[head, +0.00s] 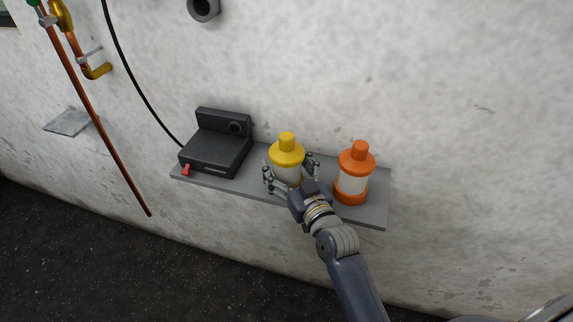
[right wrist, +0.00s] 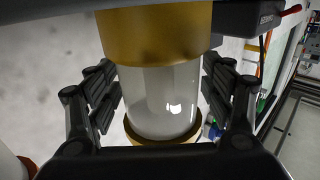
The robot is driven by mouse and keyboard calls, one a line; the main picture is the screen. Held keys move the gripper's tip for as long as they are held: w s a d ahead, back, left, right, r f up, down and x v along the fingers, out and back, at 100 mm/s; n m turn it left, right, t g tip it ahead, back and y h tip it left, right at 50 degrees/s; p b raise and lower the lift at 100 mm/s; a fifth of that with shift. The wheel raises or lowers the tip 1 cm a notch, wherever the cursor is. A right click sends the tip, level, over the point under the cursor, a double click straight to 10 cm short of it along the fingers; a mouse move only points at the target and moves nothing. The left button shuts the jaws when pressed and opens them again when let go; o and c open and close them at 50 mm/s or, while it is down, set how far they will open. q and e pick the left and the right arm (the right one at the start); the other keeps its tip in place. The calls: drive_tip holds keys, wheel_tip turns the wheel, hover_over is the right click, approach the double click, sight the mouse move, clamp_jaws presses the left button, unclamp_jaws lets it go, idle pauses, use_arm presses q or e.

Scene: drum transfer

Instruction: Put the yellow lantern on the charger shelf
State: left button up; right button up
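The yellow lantern (head: 287,157) stands upright on the grey wall shelf (head: 370,212), between the black charger and an orange lantern. My right gripper (head: 290,173) is in front of it, fingers spread on either side. In the right wrist view the lantern's clear body (right wrist: 162,100) is between the finger pads of my right gripper (right wrist: 162,92), which look open and not closed on it. The gripper hides the lantern's lower part in the head view. The black charger (head: 215,148) sits at the shelf's left end. My left gripper is not in view.
The orange lantern (head: 354,175) stands close to the right of my gripper. A black cable (head: 139,88) runs down to the charger. A copper pipe (head: 100,125) is on the wall at left. Shelf space right of the orange lantern is narrow.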

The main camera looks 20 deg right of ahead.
drive_tip(key=shift+r, duration=0.15)
drive_tip(key=s+d+b, duration=0.1)
drive_tip(key=s+b, duration=0.1)
drive_tip(key=s, duration=1)
drive_tip(key=shift+d, duration=0.3)
drive_tip(key=shift+w, duration=0.1)
